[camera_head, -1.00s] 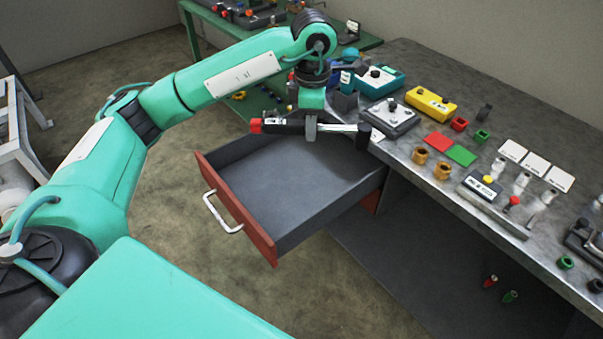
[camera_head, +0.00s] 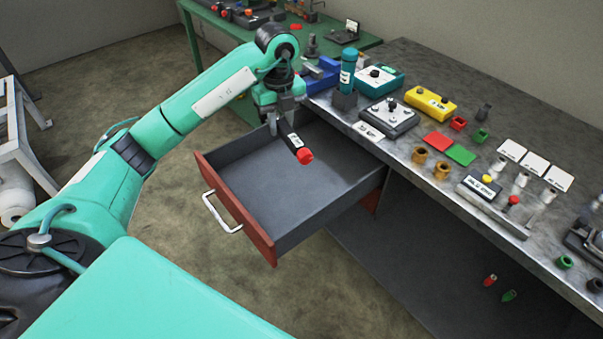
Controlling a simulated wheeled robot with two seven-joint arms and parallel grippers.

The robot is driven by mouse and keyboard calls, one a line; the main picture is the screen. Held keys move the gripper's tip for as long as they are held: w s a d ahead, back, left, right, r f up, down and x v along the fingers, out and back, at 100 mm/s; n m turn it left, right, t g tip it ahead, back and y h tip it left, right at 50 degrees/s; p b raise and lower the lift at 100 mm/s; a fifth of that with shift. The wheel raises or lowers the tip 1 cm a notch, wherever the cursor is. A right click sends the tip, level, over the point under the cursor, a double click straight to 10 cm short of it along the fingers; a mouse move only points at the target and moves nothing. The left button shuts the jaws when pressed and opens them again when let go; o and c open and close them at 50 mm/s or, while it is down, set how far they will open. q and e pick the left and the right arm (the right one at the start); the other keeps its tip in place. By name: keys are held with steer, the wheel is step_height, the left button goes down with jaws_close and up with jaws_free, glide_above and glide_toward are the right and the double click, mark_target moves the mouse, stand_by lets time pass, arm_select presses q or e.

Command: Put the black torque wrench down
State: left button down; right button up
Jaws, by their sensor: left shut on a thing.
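The black torque wrench (camera_head: 294,141) is in my left gripper (camera_head: 279,120), above the back left part of the open drawer. Its red end (camera_head: 304,156) points down and toward the camera. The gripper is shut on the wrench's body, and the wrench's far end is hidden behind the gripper. The open drawer (camera_head: 300,190) has a grey, empty inside and a red front with a white handle. My right gripper is not in view.
The grey workbench (camera_head: 400,155) at the right carries a yellow box (camera_head: 431,103), a teal box (camera_head: 380,80), a grey box (camera_head: 389,117), a teal cylinder in a black holder (camera_head: 347,85) and several small parts. A green table (camera_head: 240,30) stands behind.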

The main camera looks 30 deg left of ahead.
arm_select(q)
steer(key=shift+a+f+n, duration=0.2)
steer(key=shift+a+n, duration=0.2)
steer(key=shift+n, duration=0.5)
steer(key=shift+f, duration=0.3)
step_height(320, 180, down, 5)
glide_above(283, 191)
step_height(283, 191, down, 10)
steer(key=shift+f, duration=0.5)
step_height(283, 191, down, 2)
steer(key=shift+f+p, duration=0.25)
steer(key=shift+p, duration=0.05)
steer(key=shift+f, duration=0.4)
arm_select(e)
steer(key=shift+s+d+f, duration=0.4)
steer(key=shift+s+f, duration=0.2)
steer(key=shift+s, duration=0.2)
arm_select(q)
steer(key=shift+f, duration=0.1)
